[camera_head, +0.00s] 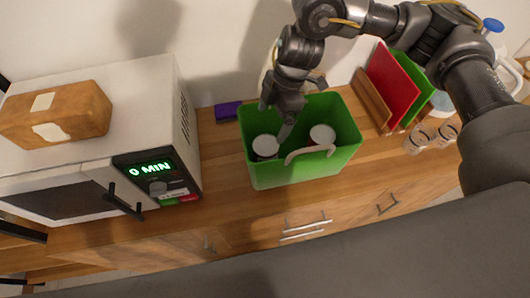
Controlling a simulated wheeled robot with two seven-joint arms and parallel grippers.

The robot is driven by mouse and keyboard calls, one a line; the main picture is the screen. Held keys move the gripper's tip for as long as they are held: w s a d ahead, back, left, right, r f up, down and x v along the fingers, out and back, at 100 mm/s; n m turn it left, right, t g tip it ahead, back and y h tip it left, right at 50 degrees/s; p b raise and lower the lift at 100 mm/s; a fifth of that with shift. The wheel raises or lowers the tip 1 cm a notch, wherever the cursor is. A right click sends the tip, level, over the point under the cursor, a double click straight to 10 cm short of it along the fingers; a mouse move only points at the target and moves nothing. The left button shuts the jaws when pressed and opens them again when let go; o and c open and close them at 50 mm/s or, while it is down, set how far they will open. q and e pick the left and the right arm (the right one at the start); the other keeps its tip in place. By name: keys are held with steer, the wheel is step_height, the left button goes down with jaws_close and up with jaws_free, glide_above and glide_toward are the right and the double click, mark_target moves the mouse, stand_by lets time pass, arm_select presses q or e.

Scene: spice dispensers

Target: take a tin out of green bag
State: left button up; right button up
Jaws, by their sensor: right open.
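The green bag (300,168) stands open on the wooden counter, with a pale handle at its front rim. One tin (265,146) with a white lid is inside at the left, and another tin (322,134) with a white lid is inside at the right. My right gripper (276,122) points down into the bag's mouth from the back, open, with its fingers near the left tin. It partly covers the space between the tins. I cannot tell whether a finger touches the left tin. My left gripper is not in view.
A white microwave (186,120) reading 0 MIN, with a brown package (58,114) on top, stands left of the bag. A purple box (227,112) lies behind. Red (392,85) and green boards and small glass jars (418,138) are at the right.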

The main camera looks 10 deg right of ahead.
mark_target(267, 143)
step_height(267, 143, down, 3)
steer(key=shift+r+b, duration=0.15)
steer(key=shift+b, duration=0.8)
steer(key=shift+w+a+f+b, duration=0.1)
steer(key=shift+f+b, duration=0.55)
steer(key=shift+f, duration=0.2)
steer(key=x, duration=0.5)
steer(key=shift+f, duration=0.1)
steer(key=shift+s+a+f+p, duration=0.1)
steer(key=shift+s+f+p, duration=0.2)
steer(key=shift+f+p, duration=0.15)
steer(key=x, duration=0.3)
steer(key=shift+s+f+p, duration=0.2)
steer(key=shift+f+p, duration=0.1)
steer(key=shift+p, duration=0.1)
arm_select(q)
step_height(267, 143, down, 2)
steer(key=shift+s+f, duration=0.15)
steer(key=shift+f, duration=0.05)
arm_select(e)
steer(key=shift+f, duration=0.4)
